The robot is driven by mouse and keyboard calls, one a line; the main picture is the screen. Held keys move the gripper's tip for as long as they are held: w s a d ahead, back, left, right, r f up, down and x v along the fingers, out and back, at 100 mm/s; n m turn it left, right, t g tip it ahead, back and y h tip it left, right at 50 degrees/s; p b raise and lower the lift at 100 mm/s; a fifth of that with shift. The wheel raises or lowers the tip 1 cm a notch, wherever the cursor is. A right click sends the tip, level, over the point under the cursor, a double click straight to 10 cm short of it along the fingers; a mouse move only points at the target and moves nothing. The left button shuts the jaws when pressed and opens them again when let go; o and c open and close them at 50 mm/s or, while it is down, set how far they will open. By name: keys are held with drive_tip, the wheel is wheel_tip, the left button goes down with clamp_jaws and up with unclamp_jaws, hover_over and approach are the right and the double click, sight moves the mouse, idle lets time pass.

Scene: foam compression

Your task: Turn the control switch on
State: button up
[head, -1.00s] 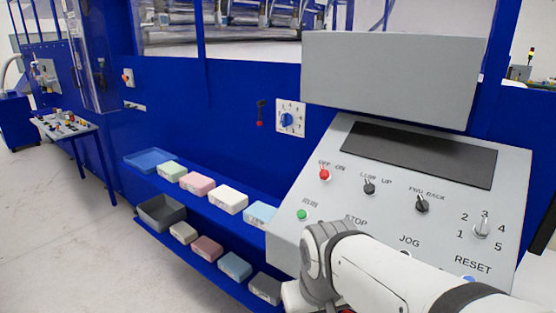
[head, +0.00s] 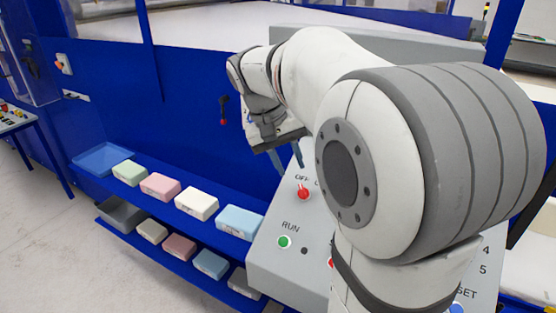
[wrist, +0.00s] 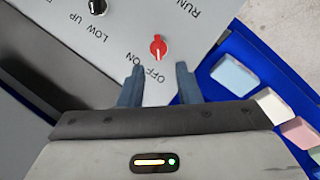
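The red control switch (head: 303,193) sits on the sloped grey panel (head: 262,262) under an OFF/ON label, partly covered by my arm. It also shows in the wrist view (wrist: 158,47), just beyond my fingertips and roughly centred between them. Its exact setting is hard to tell. My gripper (head: 287,158) is open and empty, its two fingers apart and pointing down toward the switch; it also shows in the wrist view (wrist: 160,76). I see no contact with the switch.
A green RUN button (head: 284,242) is near the switch, and a black LOW/UP knob (wrist: 97,6) lies beyond it. Shelves with several foam blocks (head: 196,205) and a blue tray (head: 104,158) stand to the left. My arm hides much of the panel.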

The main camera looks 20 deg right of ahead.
sight(302, 189)
drive_tip(key=x, duration=0.7)
drive_tip(key=shift+d+f+p, duration=0.2)
drive_tip(key=shift+p, duration=0.15)
drive_tip(key=shift+s, duration=0.1)
drive_tip(key=c, duration=0.7)
drive_tip(key=shift+o, duration=0.2)
